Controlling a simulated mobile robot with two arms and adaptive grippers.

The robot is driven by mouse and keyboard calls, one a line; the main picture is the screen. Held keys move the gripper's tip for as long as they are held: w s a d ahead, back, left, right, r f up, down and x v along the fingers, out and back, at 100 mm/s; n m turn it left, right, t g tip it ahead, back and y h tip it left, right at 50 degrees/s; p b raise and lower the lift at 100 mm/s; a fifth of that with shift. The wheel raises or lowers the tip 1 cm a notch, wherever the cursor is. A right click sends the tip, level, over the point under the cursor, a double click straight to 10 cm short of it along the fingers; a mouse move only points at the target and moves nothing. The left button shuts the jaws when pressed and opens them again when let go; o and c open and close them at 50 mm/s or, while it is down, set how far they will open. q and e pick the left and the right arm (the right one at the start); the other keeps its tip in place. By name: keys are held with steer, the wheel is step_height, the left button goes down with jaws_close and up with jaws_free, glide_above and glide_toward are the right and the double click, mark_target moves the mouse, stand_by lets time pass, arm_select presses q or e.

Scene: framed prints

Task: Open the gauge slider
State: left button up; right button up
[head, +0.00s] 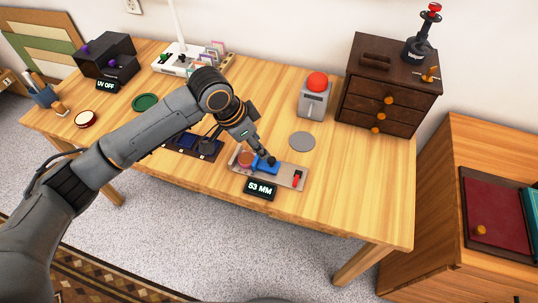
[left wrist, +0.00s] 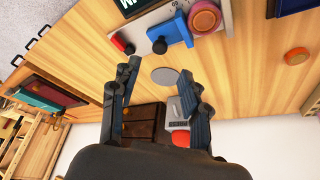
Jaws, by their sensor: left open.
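The gauge (head: 285,173) is a grey plate on the wooden table, with a display (head: 261,189) reading 53 MM at its front. Its blue slider (head: 262,166) bears a black knob, and a pinkish disc (head: 246,158) sits to its left. My left gripper (head: 266,155) is right above the slider and partly hides it. In the left wrist view, the open fingers (left wrist: 159,69) are apart with nothing between them. The black knob (left wrist: 159,46) on the blue slider (left wrist: 175,32) lies just beyond the fingertips. My right gripper is not in view.
A red lever (head: 297,179) stands at the plate's right end. A grey disc (head: 302,140) lies behind the gauge, near a red-button box (head: 314,98). A dark drawer cabinet (head: 387,92) stands at the back right. The table's right front is clear.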

mark_target(271, 159)
arm_select(q)
steer(key=x, duration=0.8)
steer(key=shift+d+f, duration=0.15)
steer(key=shift+f, duration=0.1)
jaws_close()
